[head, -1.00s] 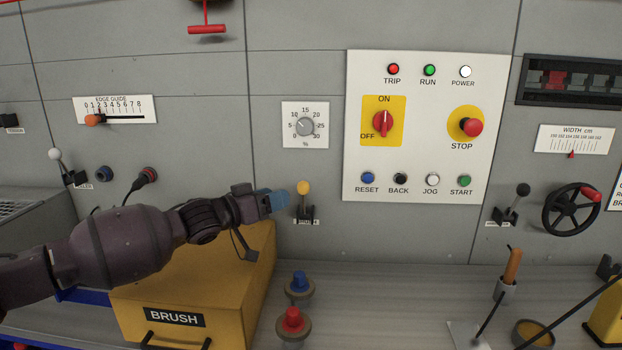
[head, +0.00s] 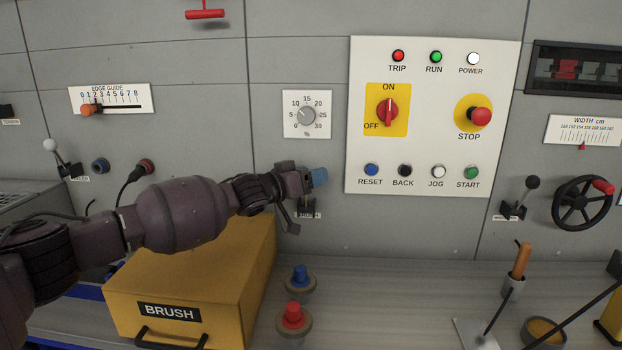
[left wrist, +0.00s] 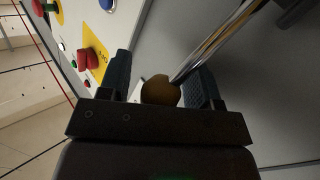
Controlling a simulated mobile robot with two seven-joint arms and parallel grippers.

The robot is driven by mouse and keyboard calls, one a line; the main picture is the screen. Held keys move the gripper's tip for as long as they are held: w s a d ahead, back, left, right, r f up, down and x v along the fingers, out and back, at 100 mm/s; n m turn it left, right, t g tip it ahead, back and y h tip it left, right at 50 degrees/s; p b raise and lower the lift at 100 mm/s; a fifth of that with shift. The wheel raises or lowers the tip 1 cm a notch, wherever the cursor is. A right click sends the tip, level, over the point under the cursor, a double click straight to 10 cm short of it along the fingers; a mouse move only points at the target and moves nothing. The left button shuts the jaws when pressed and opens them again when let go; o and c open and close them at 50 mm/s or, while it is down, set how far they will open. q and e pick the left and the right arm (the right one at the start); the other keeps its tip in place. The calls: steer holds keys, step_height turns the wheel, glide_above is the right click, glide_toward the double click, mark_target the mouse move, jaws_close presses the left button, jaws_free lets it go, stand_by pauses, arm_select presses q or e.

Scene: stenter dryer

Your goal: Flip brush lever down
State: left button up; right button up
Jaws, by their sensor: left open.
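The brush lever has an amber ball knob (left wrist: 160,91) on a shiny metal shaft (left wrist: 212,40), seen in the left wrist view. The knob sits between the two fingers of my open left gripper (left wrist: 161,88), close to the palm. In the head view the left gripper (head: 316,178) is in front of the lever and hides its knob. Only the lever's dark base (head: 307,205) and small label show below the gripper. Whether the fingers touch the knob I cannot tell. My right gripper is not in view.
The control panel (head: 500,120) with buttons and a red stop knob is right of the lever. A yellow box marked BRUSH (head: 200,265) stands below my left arm. Blue (head: 300,276) and red (head: 293,314) knobs stand on the bench beside it.

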arm_select(q)
steer(key=shift+d, duration=0.1)
steer(key=shift+c, duration=0.6)
jaws_close()
